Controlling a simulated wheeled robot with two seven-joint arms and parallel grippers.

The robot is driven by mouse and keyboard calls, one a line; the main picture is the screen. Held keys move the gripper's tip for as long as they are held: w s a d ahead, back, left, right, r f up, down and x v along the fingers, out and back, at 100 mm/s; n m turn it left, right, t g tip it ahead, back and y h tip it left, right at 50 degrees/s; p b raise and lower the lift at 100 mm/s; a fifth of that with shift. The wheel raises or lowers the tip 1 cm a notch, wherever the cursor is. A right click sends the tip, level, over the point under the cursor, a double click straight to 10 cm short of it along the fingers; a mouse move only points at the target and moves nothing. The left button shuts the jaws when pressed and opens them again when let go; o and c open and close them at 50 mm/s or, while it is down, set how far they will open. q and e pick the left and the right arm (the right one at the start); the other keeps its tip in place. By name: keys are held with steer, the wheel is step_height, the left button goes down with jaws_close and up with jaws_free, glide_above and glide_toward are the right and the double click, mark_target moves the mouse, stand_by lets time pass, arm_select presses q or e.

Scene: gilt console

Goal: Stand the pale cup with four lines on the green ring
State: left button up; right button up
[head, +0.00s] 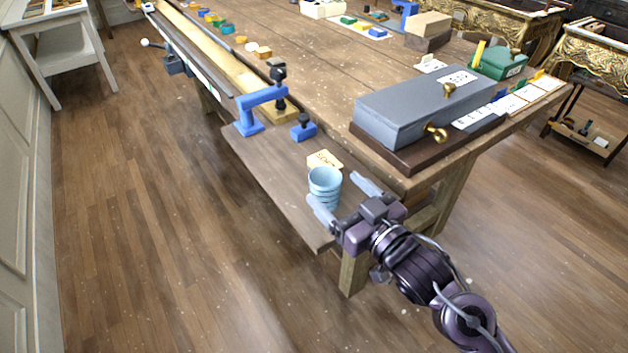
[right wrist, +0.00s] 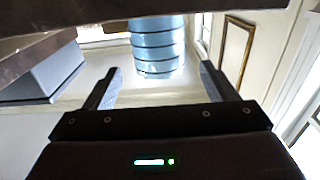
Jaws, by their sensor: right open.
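A pale blue cup (head: 325,183) with dark lines round its side stands upright on the lower wooden board (head: 272,178) beside the workbench. It also shows in the right wrist view (right wrist: 158,45), ahead of the fingers; I cannot count its lines surely. My right gripper (head: 345,200) is open, with its fingers pointing toward the cup, one to each side of its line. The fingers (right wrist: 160,72) hold nothing. I cannot make out a green ring; a small green thing (head: 228,28) far along the bench is too small to identify. My left gripper is not in view.
A small lettered wooden block (head: 325,160) lies just behind the cup. A blue clamp (head: 260,108) and a smaller blue piece (head: 303,128) are farther back. A grey stone block (head: 425,105) with brass knobs sits on the bench corner near my right arm.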

mark_target(317, 168)
steer(key=shift+w+a+r, duration=0.15)
steer(key=shift+w+a, duration=0.15)
steer(key=shift+w, duration=0.15)
steer(key=shift+w+a+r+p, duration=0.2)
steer(key=shift+w+a+p, duration=0.2)
steer(key=shift+w, duration=0.15)
steer(key=p+x, duration=0.1)
steer(key=x, duration=0.3)
steer(key=shift+f, duration=0.1)
steer(key=shift+w, duration=0.1)
steer(key=c, duration=1)
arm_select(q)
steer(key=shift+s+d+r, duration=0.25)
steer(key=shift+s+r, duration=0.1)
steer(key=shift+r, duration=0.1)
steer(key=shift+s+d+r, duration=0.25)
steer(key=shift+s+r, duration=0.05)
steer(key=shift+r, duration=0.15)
arm_select(e)
steer(key=shift+c, duration=0.8)
